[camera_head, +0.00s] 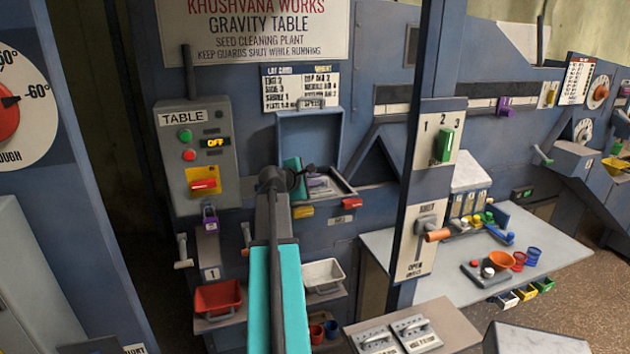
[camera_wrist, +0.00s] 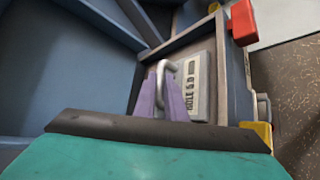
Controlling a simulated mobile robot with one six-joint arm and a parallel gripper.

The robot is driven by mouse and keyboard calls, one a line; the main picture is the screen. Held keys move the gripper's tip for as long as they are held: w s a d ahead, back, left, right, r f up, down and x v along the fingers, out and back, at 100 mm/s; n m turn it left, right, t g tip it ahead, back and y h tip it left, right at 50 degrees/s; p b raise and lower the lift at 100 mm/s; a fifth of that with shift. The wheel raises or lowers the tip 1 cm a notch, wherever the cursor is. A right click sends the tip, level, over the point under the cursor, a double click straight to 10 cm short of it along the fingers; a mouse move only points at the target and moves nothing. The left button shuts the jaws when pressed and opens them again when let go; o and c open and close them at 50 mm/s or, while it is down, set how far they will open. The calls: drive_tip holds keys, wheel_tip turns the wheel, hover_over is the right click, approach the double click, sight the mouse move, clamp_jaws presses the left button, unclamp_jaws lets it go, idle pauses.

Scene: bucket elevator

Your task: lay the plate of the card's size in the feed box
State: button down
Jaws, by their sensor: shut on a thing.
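The feed box (camera_head: 345,190) is an open blue box on the machine front, with its lid (camera_head: 308,136) raised behind it. My gripper (camera_head: 303,183) reaches into it from the front. In the wrist view my gripper (camera_wrist: 166,80) has its purple fingers shut on the metal handle of a pale grey plate (camera_wrist: 199,88). The plate is within the box walls, its print reading roughly "HOLE 5.0" or "6.0". Whether it rests flat on the floor is hidden. The lot card (camera_head: 287,90) hangs above the box; its print is too small to read surely.
Two other handled plates, (camera_head: 374,340) and (camera_head: 416,333), lie on the bench at the bottom. A red bin (camera_head: 218,298) and a white bin (camera_head: 323,273) stand below the box. A blue post (camera_head: 418,160) with a lever rises at right.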

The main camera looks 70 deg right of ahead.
drive_tip(key=shift+f, duration=0.35)
drive_tip(key=c, duration=1.8)
unclamp_jaws()
drive_tip(key=b+v, duration=0.3)
drive_tip(key=v, duration=0.9)
